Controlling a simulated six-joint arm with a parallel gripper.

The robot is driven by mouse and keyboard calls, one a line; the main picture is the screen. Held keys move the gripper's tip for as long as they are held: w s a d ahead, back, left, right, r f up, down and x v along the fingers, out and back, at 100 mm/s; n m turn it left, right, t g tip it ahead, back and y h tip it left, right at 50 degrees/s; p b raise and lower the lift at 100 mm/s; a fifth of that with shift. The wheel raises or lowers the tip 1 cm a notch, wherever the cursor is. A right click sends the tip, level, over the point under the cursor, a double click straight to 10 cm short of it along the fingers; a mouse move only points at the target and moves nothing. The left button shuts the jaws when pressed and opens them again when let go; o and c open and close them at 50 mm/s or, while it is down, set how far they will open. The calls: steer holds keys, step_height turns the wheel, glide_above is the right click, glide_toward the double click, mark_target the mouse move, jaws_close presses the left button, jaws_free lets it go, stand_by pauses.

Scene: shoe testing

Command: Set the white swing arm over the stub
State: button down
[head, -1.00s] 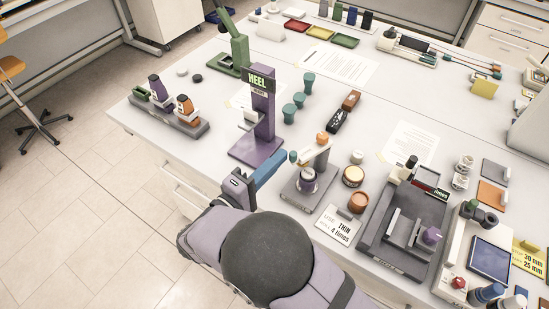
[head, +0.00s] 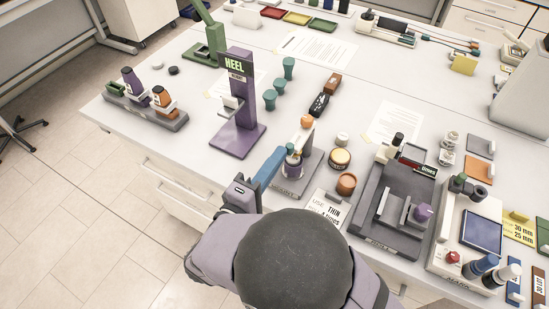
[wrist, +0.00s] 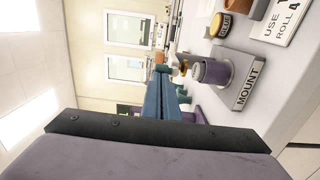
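The mount station (head: 286,187) is a grey base with a purple and white stub (head: 295,168) standing on it. The stub also shows in the wrist view (wrist: 216,72), beside the MOUNT label. The white swing arm (head: 304,138) reaches from its post, under an orange knob (head: 307,121), towards the stub. Contact with the swing arm is unclear.
A purple HEEL stand (head: 240,115) is left of the mount. Several teal cups (head: 270,99) stand behind. A round tin (head: 340,158) and an orange pot (head: 346,184) stand close at the right, before a grey rolling station (head: 380,235). A sign (head: 328,208) lies in front.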

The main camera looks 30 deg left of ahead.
steer(key=s+a+b, duration=0.1)
steer(key=s+b, duration=0.3)
steer(key=s, duration=0.7)
steer(key=shift+s+a+b, duration=0.15)
steer(key=shift+s+b, duration=0.15)
steer(key=shift+b, duration=0.05)
